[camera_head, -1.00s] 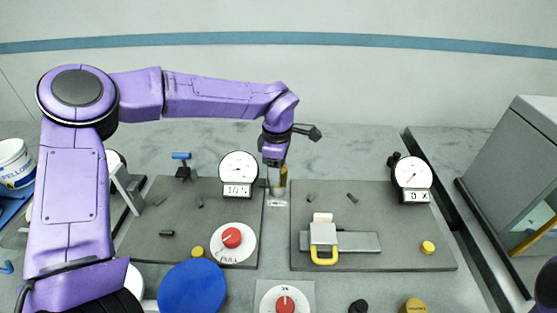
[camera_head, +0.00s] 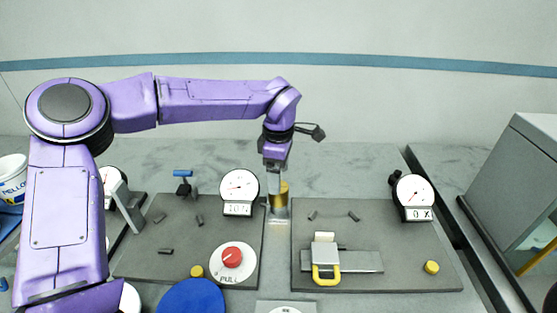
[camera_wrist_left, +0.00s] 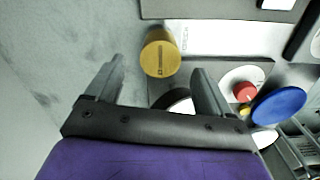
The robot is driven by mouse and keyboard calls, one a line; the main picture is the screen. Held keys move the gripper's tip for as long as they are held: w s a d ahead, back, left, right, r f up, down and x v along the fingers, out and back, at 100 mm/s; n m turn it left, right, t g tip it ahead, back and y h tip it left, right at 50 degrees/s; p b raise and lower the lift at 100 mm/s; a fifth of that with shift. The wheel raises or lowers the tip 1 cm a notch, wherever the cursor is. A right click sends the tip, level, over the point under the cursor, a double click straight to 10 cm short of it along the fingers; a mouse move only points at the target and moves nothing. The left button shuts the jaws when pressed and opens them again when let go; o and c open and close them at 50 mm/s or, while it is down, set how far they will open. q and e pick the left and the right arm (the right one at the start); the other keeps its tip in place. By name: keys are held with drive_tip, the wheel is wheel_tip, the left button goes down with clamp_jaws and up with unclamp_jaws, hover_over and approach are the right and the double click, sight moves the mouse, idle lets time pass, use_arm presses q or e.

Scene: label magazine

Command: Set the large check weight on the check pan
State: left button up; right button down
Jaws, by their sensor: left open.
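A brass cylinder with dark lettering on its top, which looks like the large check weight (camera_head: 279,198), stands upright between the two dark grey plates. It also shows in the left wrist view (camera_wrist_left: 161,58), between and just beyond the fingertips. My left gripper (camera_head: 276,179) is just above it in the head view. In the left wrist view its fingers (camera_wrist_left: 157,68) are apart, with nothing held. A pale metal plate (camera_wrist_left: 214,40) with small print lies beside the weight. I cannot tell which surface is the check pan. My right gripper is out of view.
Dial gauges (camera_head: 239,188) and (camera_head: 414,192) stand on the left and right plates. A red knob (camera_head: 232,257), a blue disc (camera_head: 191,298) and a yellow-handled slide (camera_head: 325,274) are nearer. A grey cabinet (camera_head: 512,180) stands right. The back counter is mostly clear.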

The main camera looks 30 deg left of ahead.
use_arm(q)
wheel_tip(320, 180, up, 7)
idle(1.1)
